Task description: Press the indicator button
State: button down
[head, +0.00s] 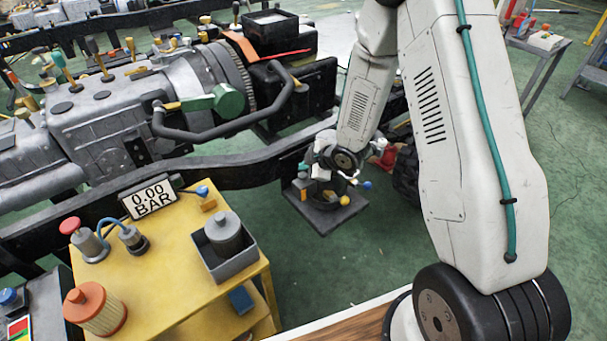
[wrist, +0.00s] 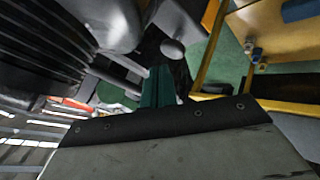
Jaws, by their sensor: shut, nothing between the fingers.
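The indicator (head: 149,198), a display reading "0.00 BAR", stands at the back edge of the yellow cart (head: 185,262) in the head view. A blue-tipped knob (head: 203,192) is just right of it, and a red-topped knob (head: 70,226) is to its left. I cannot tell which part is its button. My gripper (wrist: 158,72) shows in the wrist view as teal fingers, shut and empty. In the head view my arm's wrist end is right of the cart, apart from the indicator; the fingertips cannot be made out there.
A grey bin with a cylinder (head: 230,268) and an orange-capped filter (head: 95,308) stand on the cart. The chassis frame rail (head: 230,172) and a grey gearbox (head: 105,110) lie behind it. A small dark platform (head: 325,215) is below my wrist. Green floor is open between cart and arm.

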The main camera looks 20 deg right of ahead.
aim_at(306, 176)
jog(key=shift+f, duration=0.1)
jog(key=shift+f, duration=0.35)
jog(key=shift+f, duration=0.65)
dwell(0.9)
dwell(0.3)
jog(key=shift+r, duration=1.1)
jog(key=shift+r, duration=2.45)
